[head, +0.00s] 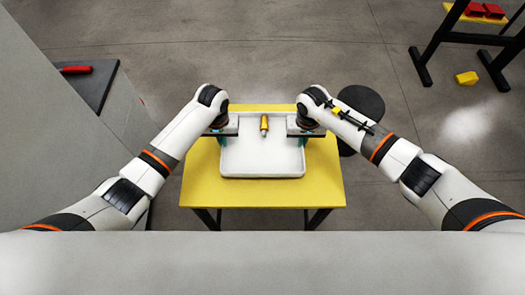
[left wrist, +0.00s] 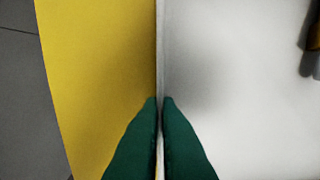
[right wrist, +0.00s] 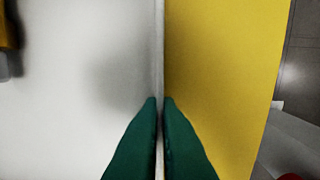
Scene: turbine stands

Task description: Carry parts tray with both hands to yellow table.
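The white parts tray (head: 262,173) is over the yellow table (head: 262,193), within its edges. I cannot tell whether it rests on the top or hangs just above it. A yellow and dark part (head: 264,125) lies in the tray near its far side. My left gripper (head: 221,140) is shut on the tray's left wall, with green fingers on both sides of the thin rim (left wrist: 159,60). My right gripper (head: 304,140) is shut on the right wall in the same way, and the pinched rim (right wrist: 159,60) shows in the right wrist view.
A round dark stool (head: 361,103) stands close to the table's far right. A black-legged stand (head: 440,45) with red parts is at the top right, with a yellow block (head: 466,78) on the floor. A grey surface with a red object (head: 76,69) is at the left.

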